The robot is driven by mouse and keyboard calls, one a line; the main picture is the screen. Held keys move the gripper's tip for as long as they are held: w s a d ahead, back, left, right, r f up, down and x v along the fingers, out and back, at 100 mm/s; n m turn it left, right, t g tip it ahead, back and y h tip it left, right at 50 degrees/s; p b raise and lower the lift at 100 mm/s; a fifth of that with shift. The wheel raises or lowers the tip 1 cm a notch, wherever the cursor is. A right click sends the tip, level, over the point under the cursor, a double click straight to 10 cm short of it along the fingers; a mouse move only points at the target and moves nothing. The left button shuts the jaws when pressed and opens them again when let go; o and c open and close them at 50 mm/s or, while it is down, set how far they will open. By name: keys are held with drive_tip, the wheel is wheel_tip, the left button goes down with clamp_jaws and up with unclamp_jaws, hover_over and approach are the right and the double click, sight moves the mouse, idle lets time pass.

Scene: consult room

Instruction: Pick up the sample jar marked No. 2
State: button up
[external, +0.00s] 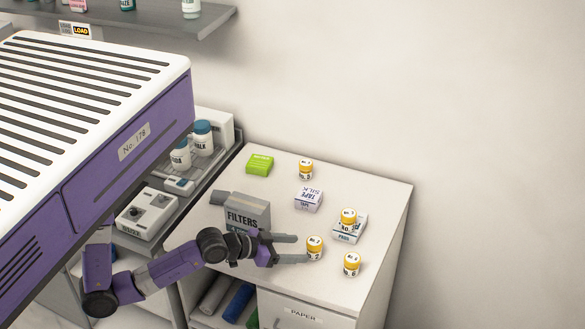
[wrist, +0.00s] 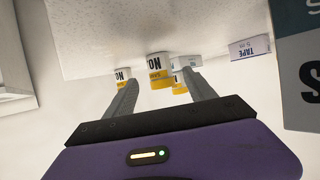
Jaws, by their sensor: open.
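The sample jar marked No. 2 (external: 315,249) is a small white jar with a yellow lid, upright near the front of the white counter top. In the wrist view, which is upside down, a jar (wrist: 158,70) that fits its place appears between my fingertips. My gripper (external: 302,249) is open and low over the counter, its fingertips at the jar's near side. In the wrist view my gripper (wrist: 163,80) has a finger on each side of the jar's outline. I cannot tell whether the tips reach past it or touch it.
A similar jar (external: 351,264) stands right of it, another (external: 348,217) on the pads box (external: 349,230), another (external: 306,169) farther back. The grey filters box (external: 247,211) stands close beside my gripper. A tape box (external: 308,200) and green box (external: 260,164) lie behind.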

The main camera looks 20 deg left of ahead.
sight(308, 248)
drive_tip(key=x, duration=0.3)
drive_tip(key=p+x, duration=0.1)
drive_tip(key=x, duration=0.2)
drive_tip(key=shift+w+d+r, duration=0.1)
drive_tip(key=shift+w+d, duration=0.1)
drive_tip(key=shift+d, duration=0.05)
clamp_jaws()
drive_tip(key=shift+r, duration=0.1)
